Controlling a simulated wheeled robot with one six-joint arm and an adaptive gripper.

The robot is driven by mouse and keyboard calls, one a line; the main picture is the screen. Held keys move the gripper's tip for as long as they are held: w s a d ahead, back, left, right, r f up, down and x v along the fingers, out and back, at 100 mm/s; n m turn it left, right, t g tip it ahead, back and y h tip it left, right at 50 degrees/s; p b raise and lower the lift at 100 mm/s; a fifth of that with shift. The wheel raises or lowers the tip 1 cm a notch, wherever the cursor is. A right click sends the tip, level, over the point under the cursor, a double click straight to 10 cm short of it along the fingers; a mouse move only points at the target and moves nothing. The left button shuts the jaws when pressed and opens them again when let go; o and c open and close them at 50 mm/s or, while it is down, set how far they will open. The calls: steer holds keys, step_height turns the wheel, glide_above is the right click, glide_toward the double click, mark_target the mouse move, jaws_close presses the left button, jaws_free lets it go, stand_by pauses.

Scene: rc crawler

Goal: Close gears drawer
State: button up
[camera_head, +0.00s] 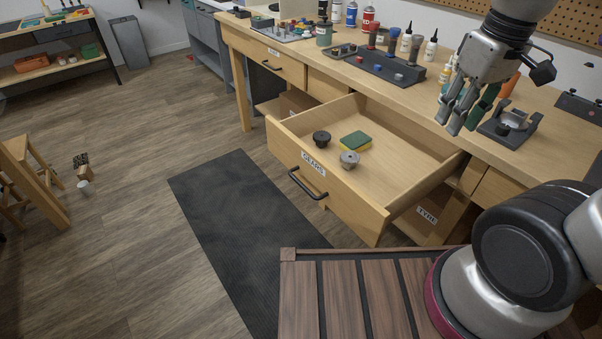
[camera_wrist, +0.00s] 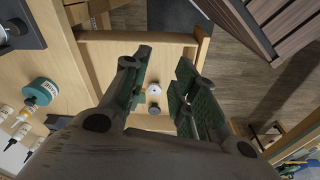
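The gears drawer (camera_head: 349,204) is a light wood drawer pulled far out from under the workbench. Its front has a "GEARS" label (camera_head: 314,162) and a dark bar handle (camera_head: 306,183). Inside lie a black gear (camera_head: 321,138), a grey gear (camera_head: 349,159) and a green and yellow sponge (camera_head: 356,141). My gripper (camera_head: 457,113) is above the bench edge, to the right of the drawer and apart from the handle. In the wrist view my gripper (camera_wrist: 160,80) is open, with both gears visible between and beyond its fingers. Nothing is held.
The workbench top (camera_head: 334,85) carries bottles, a dark tool tray (camera_head: 383,67) and a grey fixture (camera_head: 508,127). A "TYRE" label (camera_head: 427,215) shows below the drawer. A dark mat (camera_head: 225,205) lies on the floor before it. My slatted deck is near the drawer's front right corner.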

steer(key=w+a+f+n, duration=0.1)
steer(key=a+f+n, duration=0.1)
steer(key=a, duration=0.2)
steer(key=w+a+f+n+g+h, duration=0.1)
steer(key=a+f+n, duration=0.1)
steer(key=a, duration=0.2)
steer(key=w+a+f+n+h, duration=0.1)
steer(key=w+a+f+n, duration=0.1)
steer(key=a, duration=0.2)
steer(key=shift+a+g, duration=0.25)
steer(key=shift+g, duration=0.15)
jaws_close()
steer(key=n+t+h, duration=0.2)
steer(key=n+t, duration=0.1)
steer(key=n, duration=1.2)
glide_toward(299, 180)
steer(key=s+a+r, duration=0.2)
steer(key=a+r, duration=0.1)
steer(key=x, duration=0.3)
steer(key=d+x, duration=0.1)
steer(key=x, duration=0.6)
steer(key=shift+w+d, duration=0.35)
steer(key=shift+w, duration=0.15)
steer(key=shift+w+d, duration=0.4)
steer(key=shift+d, duration=0.15)
steer(key=shift+w+d, duration=0.1)
